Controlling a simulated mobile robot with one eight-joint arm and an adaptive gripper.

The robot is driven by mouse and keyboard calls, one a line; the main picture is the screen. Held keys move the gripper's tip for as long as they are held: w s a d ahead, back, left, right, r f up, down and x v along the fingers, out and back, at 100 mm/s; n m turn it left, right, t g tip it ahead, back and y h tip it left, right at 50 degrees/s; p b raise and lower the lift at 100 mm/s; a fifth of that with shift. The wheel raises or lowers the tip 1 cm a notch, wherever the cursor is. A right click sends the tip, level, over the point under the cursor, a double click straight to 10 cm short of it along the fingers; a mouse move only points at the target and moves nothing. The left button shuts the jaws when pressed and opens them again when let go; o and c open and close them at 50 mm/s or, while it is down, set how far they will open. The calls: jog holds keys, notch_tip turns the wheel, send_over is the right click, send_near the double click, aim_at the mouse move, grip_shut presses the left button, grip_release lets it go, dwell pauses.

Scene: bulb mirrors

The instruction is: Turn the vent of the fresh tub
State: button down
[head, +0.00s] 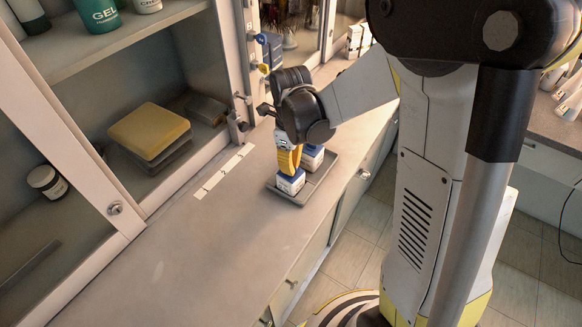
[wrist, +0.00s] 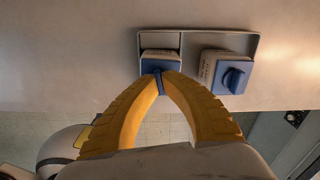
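Two white tubs with blue lids stand in a shallow grey tray (wrist: 211,34) on the counter. The wrist view shows one tub on the left (wrist: 160,57) and one on the right (wrist: 219,66). The right tub has a raised blue vent (wrist: 234,79) on its lid. The yellow fingers of my gripper (wrist: 161,76) come together over the left tub, with its blue vent (wrist: 160,84) between their tips. In the head view my gripper (head: 289,166) points down onto the nearer tub (head: 290,184); the other tub (head: 313,158) is partly behind it. I cannot read which tub is fresh.
A white marked strip (head: 223,171) lies on the counter left of the tray. The counter in front is clear. Its edge is close to the tray's right side.

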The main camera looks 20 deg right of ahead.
jog(key=shift+f+m, duration=0.1)
jog(key=shift+m, duration=0.9)
jog(key=c, duration=1.6)
grip_release()
jog(key=shift+o, duration=0.2)
notch_tip(320, 180, up, 6)
jog(key=p, duration=0.4)
jog(key=shift+p, duration=0.3)
